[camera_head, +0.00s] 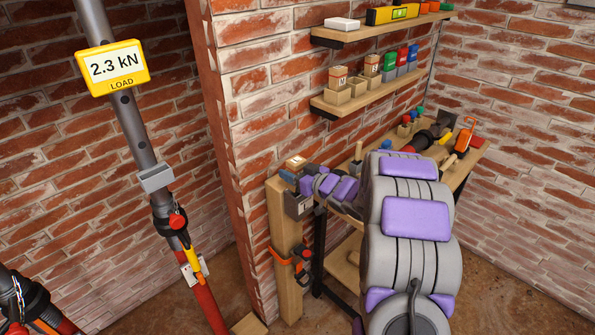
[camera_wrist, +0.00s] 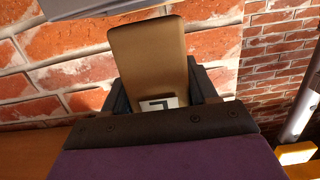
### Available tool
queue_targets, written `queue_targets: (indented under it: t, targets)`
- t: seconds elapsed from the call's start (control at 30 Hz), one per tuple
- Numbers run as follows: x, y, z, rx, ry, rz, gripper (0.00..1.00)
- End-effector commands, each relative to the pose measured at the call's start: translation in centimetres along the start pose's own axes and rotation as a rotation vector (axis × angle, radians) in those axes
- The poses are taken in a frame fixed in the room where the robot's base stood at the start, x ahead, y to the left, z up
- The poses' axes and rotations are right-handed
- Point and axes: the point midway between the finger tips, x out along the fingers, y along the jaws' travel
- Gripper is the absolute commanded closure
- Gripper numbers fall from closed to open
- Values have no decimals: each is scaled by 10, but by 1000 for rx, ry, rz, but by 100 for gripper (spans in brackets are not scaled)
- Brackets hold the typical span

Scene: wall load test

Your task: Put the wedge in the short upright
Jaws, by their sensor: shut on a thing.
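My gripper (camera_head: 298,180) is at the top of the short wooden upright (camera_head: 287,255), close to the grey metal pocket (camera_head: 298,206) on it. My gripper (camera_wrist: 160,95) is shut on the tan wooden wedge (camera_wrist: 148,55), with a dark finger on each side of it. A white label with a black mark shows low on the wedge. In the head view a small light wood piece (camera_head: 296,162), apparently the wedge's end, shows above the fingers. Whether the wedge is inside the pocket or above it cannot be told. A grey edge crosses the top of the wrist view.
A brick wall corner (camera_head: 225,170) stands left of the upright. A workbench (camera_head: 465,165) with tools is behind my arm. Wall shelves (camera_head: 365,90) hold small labelled wooden blocks and bottles. A steel prop with a yellow 2.3 kN load display (camera_head: 113,67) leans at left.

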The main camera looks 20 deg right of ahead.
Motion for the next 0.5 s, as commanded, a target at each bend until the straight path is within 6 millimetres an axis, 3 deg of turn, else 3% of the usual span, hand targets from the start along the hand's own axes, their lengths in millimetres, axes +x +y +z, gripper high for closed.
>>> queue_targets:
  t: [0.13,0.5]
  targets:
    - [2,-6,-1,-2,-2,-2,75]
    - [-3,9,1,9,5,-2,75]
